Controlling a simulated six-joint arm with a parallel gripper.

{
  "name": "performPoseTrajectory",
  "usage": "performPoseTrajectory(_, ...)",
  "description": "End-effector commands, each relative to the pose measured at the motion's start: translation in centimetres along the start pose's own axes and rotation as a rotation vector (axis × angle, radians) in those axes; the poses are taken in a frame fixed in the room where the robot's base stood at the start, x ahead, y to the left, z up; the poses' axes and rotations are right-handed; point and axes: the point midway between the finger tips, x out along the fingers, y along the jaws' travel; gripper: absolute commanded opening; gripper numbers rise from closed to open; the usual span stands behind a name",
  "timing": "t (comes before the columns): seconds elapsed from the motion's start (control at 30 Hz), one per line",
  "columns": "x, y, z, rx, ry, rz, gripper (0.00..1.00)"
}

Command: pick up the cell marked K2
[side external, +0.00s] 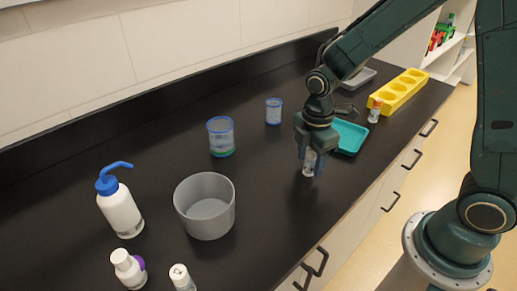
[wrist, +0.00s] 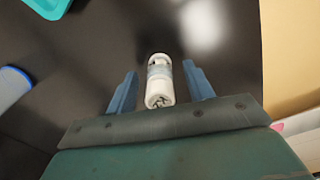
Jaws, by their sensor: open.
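A small white cylinder with a pale grey band (wrist: 159,84) stands between the two blue fingers of my gripper (wrist: 160,74) in the wrist view. The fingers are apart, with a gap on each side of it. In the side view my gripper (side external: 310,160) points down over the black bench around this cylinder (side external: 308,169), whose lower end shows near the bench. I cannot read a K2 mark on it. Another small white vial with an orange-red cap (side external: 374,111) stands beside the yellow rack; its marking is also unreadable.
A teal tray (side external: 350,137) lies just behind my gripper, and the yellow rack (side external: 399,90) is farther right. A grey pot (side external: 206,222), blue-rimmed beakers (side external: 221,138) and a blue-topped wash bottle (side external: 120,210) stand left. The bench in front of my gripper is clear.

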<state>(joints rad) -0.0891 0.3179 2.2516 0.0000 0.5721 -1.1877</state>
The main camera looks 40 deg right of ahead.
Motion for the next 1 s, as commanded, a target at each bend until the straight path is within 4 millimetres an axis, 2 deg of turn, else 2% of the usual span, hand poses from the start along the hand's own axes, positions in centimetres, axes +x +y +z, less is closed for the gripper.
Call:
performPoseTrajectory(0.17, 0.0, 0.0, 0.0, 0.000, 0.000, 0.000, 0.50)
performPoseTrajectory(0.4, 0.0, 0.0, 0.0, 0.000, 0.000, 0.001, 0.04)
performPoseTrajectory(0.8, -0.1, 0.0, 0.0, 0.000, 0.000, 0.001, 0.04)
performPoseTrajectory(1.0, -1.0, 0.1, 0.0, 0.000, 0.002, 0.004, 0.04)
